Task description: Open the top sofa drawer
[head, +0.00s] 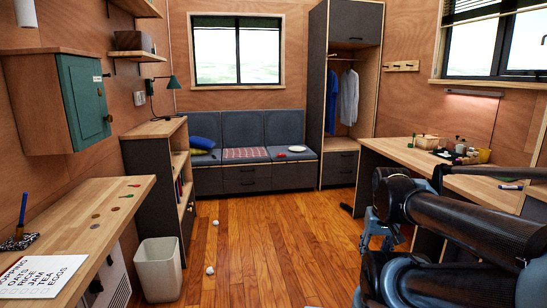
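The grey sofa (240,130) stands against the far wall under the window, with a padded back and seat. Its dark base has drawer fronts; the top sofa drawer (246,172) sits just below the seat, above a lower drawer (246,185). Both fronts look flush and shut. My arm reaches in from the right edge, in the foreground, far from the sofa. A blue and dark part at its end, low and left of the arm, looks like my gripper (378,238). It is partly hidden by the arm, and its fingers cannot be made out.
Wooden floor is open between me and the sofa, with small pale balls (210,270) on it. A white bin (158,269) and a shelf unit (155,185) stand left. A wardrobe (345,95) adjoins the sofa's right end. A wooden desk (410,155) stands right.

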